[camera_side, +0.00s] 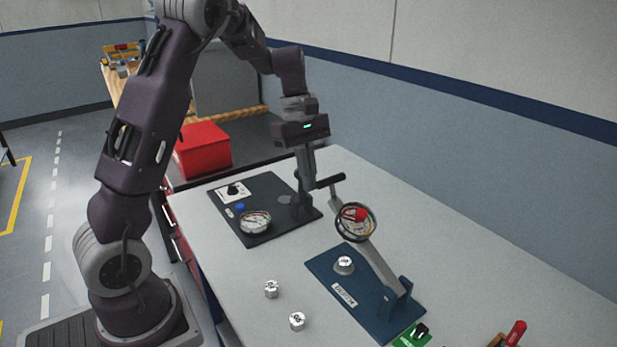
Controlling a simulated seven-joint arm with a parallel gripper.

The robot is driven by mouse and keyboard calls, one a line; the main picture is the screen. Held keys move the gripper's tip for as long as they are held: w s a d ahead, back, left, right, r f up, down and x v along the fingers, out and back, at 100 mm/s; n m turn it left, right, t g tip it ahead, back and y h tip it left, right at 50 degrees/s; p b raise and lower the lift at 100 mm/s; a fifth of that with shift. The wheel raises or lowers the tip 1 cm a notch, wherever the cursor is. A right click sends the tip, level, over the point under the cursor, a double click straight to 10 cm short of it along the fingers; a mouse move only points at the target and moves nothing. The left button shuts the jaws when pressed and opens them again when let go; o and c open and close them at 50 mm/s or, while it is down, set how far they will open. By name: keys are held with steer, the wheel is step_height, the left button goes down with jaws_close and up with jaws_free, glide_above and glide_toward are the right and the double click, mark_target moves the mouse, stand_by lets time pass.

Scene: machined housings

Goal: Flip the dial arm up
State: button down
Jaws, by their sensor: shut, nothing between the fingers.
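The dial arm (379,264) is a grey bar hinged in a blue bracket (397,296) on a blue base plate (322,265). It slants up and to the left, raised off the plate. A round dial with a red centre (355,221) is on it, and a black crossbar handle (330,181) is at its upper end. My gripper (307,184) is shut and empty, pointing down just left of the handle in the picture. I cannot tell whether it touches the handle. Its fingertips are hard to separate from the dark fixture behind.
A dark plate (243,207) with a gauge (255,222) and a black knob lies behind. A silver knob (344,265) is on the blue plate. Two loose metal pieces (271,289) (297,321) lie on the grey table. A red box (203,150) stands at the back left.

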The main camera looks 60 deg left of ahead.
steer(key=d+r+y, duration=0.7)
steer(key=d+r, duration=0.5)
steer(key=d, duration=0.1)
steer(key=d+r, duration=0.2)
steer(key=d, duration=1.3)
steer(key=shift+a+r, duration=0.1)
steer(key=shift+a, duration=0.05)
